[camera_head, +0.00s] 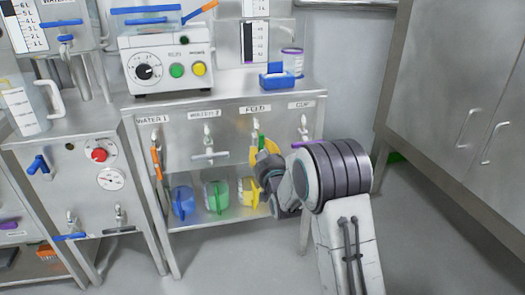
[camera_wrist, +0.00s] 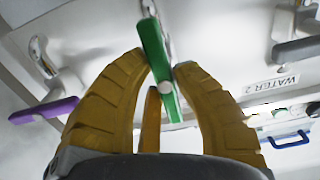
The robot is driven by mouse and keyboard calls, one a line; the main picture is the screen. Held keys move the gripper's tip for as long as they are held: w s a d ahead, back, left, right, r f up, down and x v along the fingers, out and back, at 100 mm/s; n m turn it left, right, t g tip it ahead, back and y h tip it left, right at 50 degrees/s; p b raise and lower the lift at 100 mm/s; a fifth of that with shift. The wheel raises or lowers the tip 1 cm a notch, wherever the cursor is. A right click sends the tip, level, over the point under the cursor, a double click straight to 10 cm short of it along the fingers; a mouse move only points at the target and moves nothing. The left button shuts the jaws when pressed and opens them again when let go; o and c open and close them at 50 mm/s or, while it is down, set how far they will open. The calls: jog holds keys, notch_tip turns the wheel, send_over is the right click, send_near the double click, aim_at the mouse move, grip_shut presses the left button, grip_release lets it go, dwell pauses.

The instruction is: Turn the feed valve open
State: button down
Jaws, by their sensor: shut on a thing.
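The feed valve is under the FEED label (camera_head: 255,107) on the steel front panel, and its green handle (camera_wrist: 153,45) shows clearly in the wrist view. There the handle runs nearly up and down the picture, slightly tilted.
The purple CIP handle (camera_wrist: 42,110) lies crosswise beside my gripper. The WATER 2 valve handle (camera_head: 210,155) lies crosswise on the other side. The orange WATER 1 handle (camera_head: 156,163) hangs vertically. Blue (camera_head: 184,202), green (camera_head: 215,196) and yellow (camera_head: 247,192) jugs stand below.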

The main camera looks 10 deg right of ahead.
jog(key=shift+n, duration=0.3)
jog(key=c, duration=0.9)
grip_release()
jog(key=shift+s, duration=6)
jog(key=shift+r, duration=0.1)
